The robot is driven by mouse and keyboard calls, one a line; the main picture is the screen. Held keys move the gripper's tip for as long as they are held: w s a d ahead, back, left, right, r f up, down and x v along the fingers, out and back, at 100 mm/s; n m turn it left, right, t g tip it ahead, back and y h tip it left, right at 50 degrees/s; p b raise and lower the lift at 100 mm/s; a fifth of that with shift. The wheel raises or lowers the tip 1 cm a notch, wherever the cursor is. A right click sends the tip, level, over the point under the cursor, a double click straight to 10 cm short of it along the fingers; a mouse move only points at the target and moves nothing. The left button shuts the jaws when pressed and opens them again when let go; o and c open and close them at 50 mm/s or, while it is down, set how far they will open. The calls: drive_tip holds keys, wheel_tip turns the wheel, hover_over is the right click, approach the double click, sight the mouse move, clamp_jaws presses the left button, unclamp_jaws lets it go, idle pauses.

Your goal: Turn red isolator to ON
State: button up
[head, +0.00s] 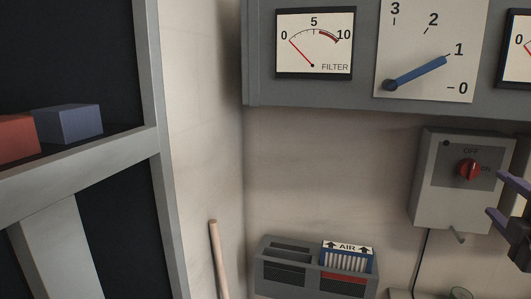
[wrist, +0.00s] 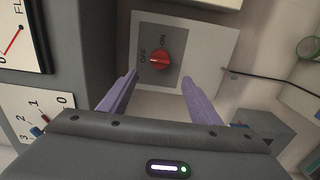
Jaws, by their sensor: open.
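The red isolator knob (head: 469,169) sits on a dark plate on the front of a grey box (head: 437,205) on the wall. OFF is printed above it and ON to its right. The knob appears to point toward OFF, though its mark is small. In the wrist view the knob (wrist: 160,61) is seen between and beyond my fingertips, with OFF on its left and ON above it. My gripper (head: 497,195) enters at the right edge of the head view, open and empty, apart from the knob. Its purple fingers also frame the wrist view (wrist: 160,77).
A grey meter panel (head: 330,92) with a blue pointer (head: 418,72) hangs above the box. A slotted holder with an AIR filter (head: 347,257) is below left. A cable (wrist: 268,77) leaves the box. A shelf with blocks (head: 68,123) stands at left.

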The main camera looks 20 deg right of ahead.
sight(472, 172)
drive_tip(key=shift+w, duration=0.15)
drive_tip(key=x, duration=1.3)
drive_tip(key=shift+w+d, duration=0.15)
drive_tip(key=shift+w, duration=0.05)
